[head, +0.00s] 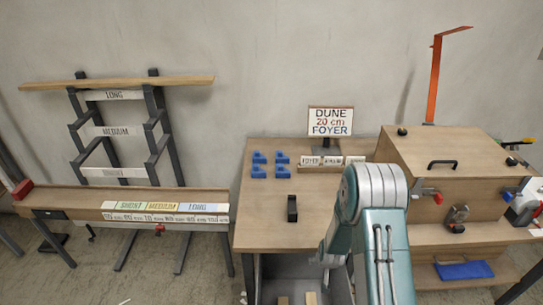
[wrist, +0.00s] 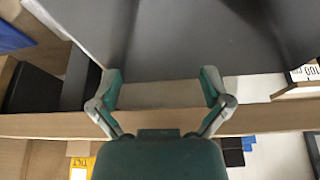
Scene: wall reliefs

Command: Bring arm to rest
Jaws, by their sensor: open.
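My arm shows at the lower right of the head view as teal and grey links, folded in front of the wooden workbench (head: 262,222). The hand end is hidden behind the links there. In the wrist view my gripper (wrist: 162,88) has its two teal-and-grey fingers spread apart. Nothing is between the fingertips but a view of the grey surface and wooden board behind them. Whether the fingers touch anything cannot be told.
The bench holds several blue blocks (head: 258,165), a black block (head: 292,209) and a sign reading DUNE 20 cm FOYER (head: 330,121). A wooden cabinet (head: 440,155) stands right. A rack (head: 118,130) and a measuring bench (head: 75,200) stand left.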

